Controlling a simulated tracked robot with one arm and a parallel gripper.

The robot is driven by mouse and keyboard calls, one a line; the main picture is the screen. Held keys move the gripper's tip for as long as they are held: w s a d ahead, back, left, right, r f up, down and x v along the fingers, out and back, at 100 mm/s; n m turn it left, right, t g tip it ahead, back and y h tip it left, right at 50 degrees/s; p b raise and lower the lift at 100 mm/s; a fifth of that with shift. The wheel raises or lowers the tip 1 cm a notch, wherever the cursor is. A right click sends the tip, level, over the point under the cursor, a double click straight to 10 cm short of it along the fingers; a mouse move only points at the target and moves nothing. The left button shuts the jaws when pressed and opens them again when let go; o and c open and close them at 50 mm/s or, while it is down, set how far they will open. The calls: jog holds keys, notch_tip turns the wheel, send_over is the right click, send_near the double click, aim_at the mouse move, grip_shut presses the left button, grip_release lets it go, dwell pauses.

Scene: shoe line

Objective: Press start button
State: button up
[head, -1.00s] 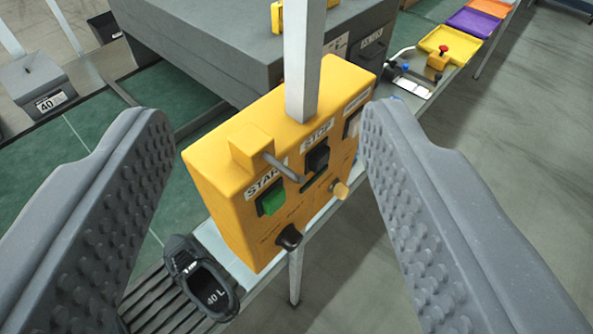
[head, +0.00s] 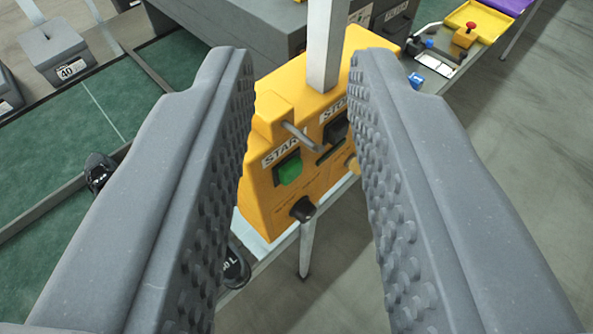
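The yellow control box (head: 318,112) stands ahead, partly hidden behind both fingers. Its green start button (head: 289,170) shows between the fingertips, under a START label. A black stop button (head: 336,130) is to its right, with its label partly covered by the right finger. A grey lever (head: 300,136) sticks out above and between the buttons. A black knob (head: 303,208) is below the green button. My gripper (head: 302,75) is partly open and empty, its grey studded fingers spread on either side of the start button. I see no contact with the button.
A dark shoe (head: 235,268) labelled L is partly hidden below left. A grey block labelled 40 (head: 55,50) stands at upper left. Grey floor (head: 500,160) is open at right.

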grip_shut()
dwell(1.4)
